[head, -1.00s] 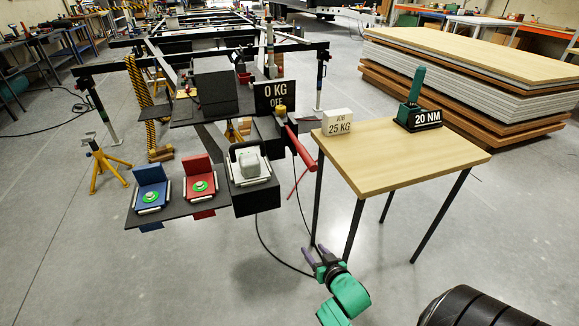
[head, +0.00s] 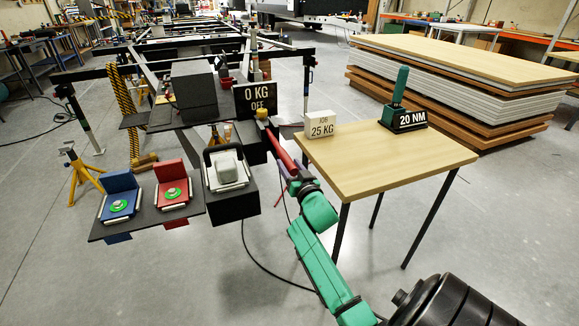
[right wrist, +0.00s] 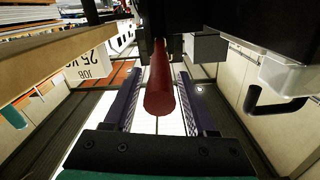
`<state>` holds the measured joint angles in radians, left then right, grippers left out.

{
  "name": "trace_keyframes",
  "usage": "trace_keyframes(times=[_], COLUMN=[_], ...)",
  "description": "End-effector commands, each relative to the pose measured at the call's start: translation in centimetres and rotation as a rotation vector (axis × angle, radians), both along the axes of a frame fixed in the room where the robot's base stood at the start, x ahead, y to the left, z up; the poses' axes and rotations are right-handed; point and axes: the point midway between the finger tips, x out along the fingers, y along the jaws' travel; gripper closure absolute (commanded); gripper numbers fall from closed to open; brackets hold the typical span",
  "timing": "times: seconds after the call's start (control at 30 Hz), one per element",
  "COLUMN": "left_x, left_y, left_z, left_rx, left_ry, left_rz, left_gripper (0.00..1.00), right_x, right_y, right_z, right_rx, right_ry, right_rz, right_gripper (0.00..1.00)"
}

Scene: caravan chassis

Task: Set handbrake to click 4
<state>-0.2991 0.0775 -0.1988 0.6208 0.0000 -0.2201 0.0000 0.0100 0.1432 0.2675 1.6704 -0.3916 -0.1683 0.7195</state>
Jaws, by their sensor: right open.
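The handbrake lever (head: 280,150) is a red bar that slopes down toward me from a yellow part (head: 262,114) beside the black "0 KG OFF" sign (head: 256,98). My right gripper (head: 293,176), on a green arm, is at the lever's near end and partly hides it. In the right wrist view the lever (right wrist: 159,92) lies between the two purple fingers of the open gripper (right wrist: 160,75). A gap shows on each side of the lever, so the fingers do not clamp it. My left gripper is not in view.
A wooden table (head: 385,165) stands right of the lever, with a "25 KG" box (head: 320,125) and a "20 NM" block with a green handle (head: 408,118). Blue (head: 119,190) and red (head: 171,183) holders and a black box with a grey-white piece (head: 227,170) are on the left.

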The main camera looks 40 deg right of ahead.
Motion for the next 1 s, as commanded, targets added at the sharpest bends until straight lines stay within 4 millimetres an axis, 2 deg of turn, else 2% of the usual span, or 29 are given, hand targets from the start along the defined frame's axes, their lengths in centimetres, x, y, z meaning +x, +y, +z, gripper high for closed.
trace_keyframes(times=[0.27,0.37,0.4,0.43,1.0], left_x=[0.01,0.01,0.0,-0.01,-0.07], left_y=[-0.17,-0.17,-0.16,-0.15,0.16], left_z=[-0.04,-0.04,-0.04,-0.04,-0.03], left_rx=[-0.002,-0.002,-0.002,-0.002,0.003], left_ry=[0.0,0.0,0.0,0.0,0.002], left_rz=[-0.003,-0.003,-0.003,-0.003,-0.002], left_gripper=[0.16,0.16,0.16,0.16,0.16], right_x=[0.39,0.38,0.37,0.37,0.35], right_y=[-0.14,-0.13,-0.13,-0.13,-0.1], right_z=[0.0,0.0,-0.01,-0.01,-0.06], right_rx=[-0.001,-0.001,-0.001,-0.001,-0.001], right_ry=[0.0,0.0,0.0,0.001,0.001], right_rz=[0.0,0.0,0.0,0.0,0.001], right_gripper=[0.43,0.77,0.93,1.0,1.0])
